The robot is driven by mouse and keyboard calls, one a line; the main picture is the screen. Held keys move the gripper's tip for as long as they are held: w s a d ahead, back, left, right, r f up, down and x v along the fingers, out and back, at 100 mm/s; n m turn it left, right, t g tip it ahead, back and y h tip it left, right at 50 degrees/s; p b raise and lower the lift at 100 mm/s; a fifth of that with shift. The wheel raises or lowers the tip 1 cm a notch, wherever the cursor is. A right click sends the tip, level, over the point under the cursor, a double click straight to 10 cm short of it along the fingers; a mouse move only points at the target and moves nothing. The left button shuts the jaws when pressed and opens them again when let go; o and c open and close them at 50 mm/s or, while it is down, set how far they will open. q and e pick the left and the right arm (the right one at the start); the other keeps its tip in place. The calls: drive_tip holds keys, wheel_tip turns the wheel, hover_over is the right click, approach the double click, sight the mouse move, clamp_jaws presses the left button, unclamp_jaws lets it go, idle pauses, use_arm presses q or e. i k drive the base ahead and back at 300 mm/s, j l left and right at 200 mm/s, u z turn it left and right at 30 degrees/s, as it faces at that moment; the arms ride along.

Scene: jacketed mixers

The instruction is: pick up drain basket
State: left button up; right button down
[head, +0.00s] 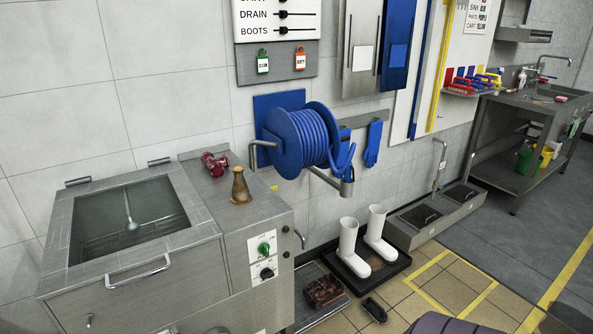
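A dark red-brown, open-topped object (323,291) sits low by the floor, right of the steel mixer, on a grey grated or tray-like surface. It looks like the drain basket, but I cannot tell for sure. Its top is uncovered and nothing touches it from above. Neither of my grippers shows in the head view, so their state and distance from it are hidden.
The steel mixer (135,275) stands at left, with a brown flask-like object (240,186) on its top. White boots (348,245) stand in a black tray (385,272). A small dark object (375,309) lies on the tiles. A blue hose reel (300,138) juts from the wall.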

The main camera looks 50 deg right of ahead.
sight(320, 292)
drive_tip(key=z, duration=1.85)
drive_tip(key=l+u, duration=0.1)
